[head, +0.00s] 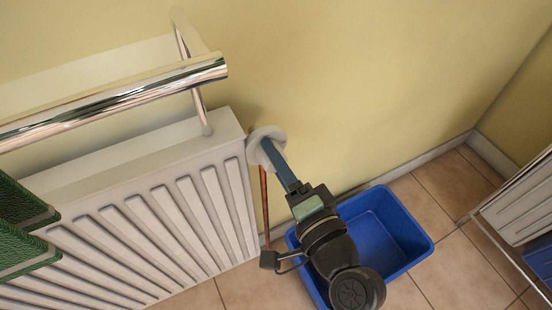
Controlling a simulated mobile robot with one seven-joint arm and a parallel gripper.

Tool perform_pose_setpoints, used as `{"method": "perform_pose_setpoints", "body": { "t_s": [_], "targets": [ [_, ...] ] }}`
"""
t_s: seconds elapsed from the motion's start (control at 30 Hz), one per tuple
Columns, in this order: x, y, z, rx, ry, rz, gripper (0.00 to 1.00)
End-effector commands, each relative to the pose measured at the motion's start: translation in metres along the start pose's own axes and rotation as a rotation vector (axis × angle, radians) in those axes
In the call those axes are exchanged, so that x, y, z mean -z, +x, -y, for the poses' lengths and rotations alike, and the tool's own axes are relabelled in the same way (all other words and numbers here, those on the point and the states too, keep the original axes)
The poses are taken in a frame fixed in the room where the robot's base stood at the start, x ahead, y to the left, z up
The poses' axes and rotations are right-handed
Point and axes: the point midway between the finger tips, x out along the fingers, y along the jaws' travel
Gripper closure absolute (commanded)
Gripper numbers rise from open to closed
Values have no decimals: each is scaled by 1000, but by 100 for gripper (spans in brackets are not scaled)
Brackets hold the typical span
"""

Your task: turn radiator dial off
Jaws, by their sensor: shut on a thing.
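The radiator dial (257,140) is a round, off-white knob at the upper right end of the white radiator (160,205). My gripper (272,149) reaches up to it from the lower right and is shut on it. The near finger covers part of the dial's right side. The far finger and any marks on the dial are hidden, so I cannot tell its setting.
A chrome rail (120,97) runs above the radiator, with green cloths (25,215) at its left. A copper pipe (264,205) drops below the dial. A blue tub (405,235) stands on the tiled floor under my arm. A white rack (520,205) is at right.

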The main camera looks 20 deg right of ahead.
Motion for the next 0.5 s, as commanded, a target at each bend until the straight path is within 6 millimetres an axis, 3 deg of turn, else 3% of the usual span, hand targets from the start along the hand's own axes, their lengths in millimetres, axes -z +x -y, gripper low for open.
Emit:
{"method": "perform_pose_setpoints", "body": {
  "t_s": [0.2, 0.23, 0.4, 0.5],
  "targets": [
    [0, -1, -2, -5, -4, 0, 100],
    [0, -1, -2, -5, -4, 0, 45],
    [0, 0, -1, -3, -2, 0, 16],
    [0, 0, -1, -2, -2, 0, 16]
  ]
}}
